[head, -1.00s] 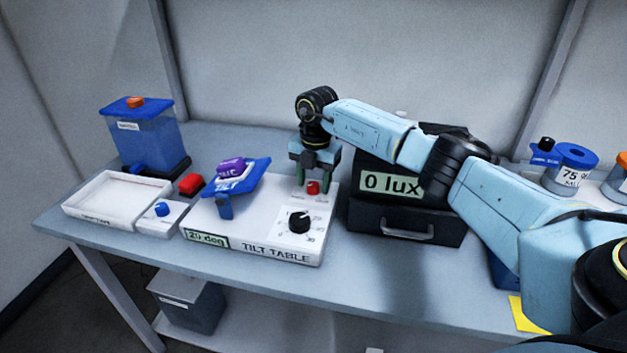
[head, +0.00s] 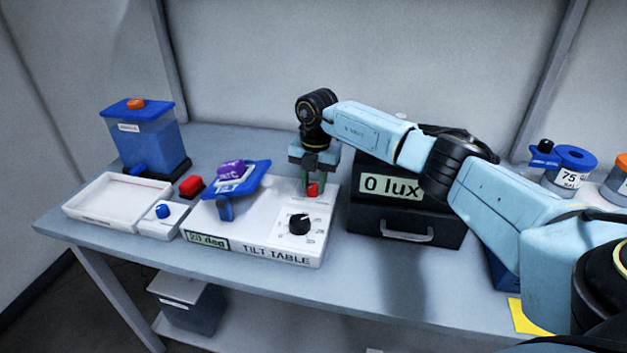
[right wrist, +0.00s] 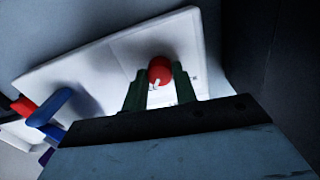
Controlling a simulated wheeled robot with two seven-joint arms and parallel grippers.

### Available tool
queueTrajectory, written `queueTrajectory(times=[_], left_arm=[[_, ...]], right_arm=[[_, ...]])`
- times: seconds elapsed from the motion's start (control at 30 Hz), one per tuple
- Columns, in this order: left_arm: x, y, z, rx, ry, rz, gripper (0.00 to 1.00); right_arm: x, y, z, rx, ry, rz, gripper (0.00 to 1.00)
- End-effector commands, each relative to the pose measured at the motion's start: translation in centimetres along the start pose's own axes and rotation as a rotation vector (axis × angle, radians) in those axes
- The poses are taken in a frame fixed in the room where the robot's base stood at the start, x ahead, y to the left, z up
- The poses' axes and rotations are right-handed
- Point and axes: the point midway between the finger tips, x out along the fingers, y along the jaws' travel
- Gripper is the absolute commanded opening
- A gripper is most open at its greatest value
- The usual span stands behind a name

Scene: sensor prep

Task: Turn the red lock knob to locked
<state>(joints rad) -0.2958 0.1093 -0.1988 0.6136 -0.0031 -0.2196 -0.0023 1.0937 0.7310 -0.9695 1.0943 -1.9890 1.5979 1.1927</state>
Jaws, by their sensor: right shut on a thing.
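The red lock knob (head: 312,189) sits on the white tilt table base (head: 270,240), behind the black dial (head: 299,223). My right gripper (head: 314,187) points down over the knob with its green fingers on either side. In the right wrist view the red knob (right wrist: 160,70) is between the two fingertips (right wrist: 160,76), and the gripper is shut on it. A small white mark shows on the knob; the labels beside it are too small to read. The blue tilt plate (head: 243,178) is tilted and carries a purple block (head: 231,168). My left gripper is not in view.
The black box reading 0 lux (head: 405,215) stands close to the right of the tilt table. A red button (head: 191,186), a white tray (head: 110,200) and a blue tank (head: 145,140) are to the left. Blue-lidded jars (head: 572,160) stand at the far right.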

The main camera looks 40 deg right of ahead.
Motion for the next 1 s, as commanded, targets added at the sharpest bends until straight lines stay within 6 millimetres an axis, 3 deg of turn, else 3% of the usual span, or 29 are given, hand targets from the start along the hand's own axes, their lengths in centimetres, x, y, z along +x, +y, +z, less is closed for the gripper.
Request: queueTrajectory(times=[0.67, 1.0], left_arm=[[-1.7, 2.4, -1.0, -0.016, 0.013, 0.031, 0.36], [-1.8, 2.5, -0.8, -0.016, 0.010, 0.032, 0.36]], right_arm=[[-0.1, 0.1, 0.1, -0.608, 0.026, 0.002, 0.05], [-0.1, 0.1, 0.1, -0.930, 0.039, 0.002, 0.05]])
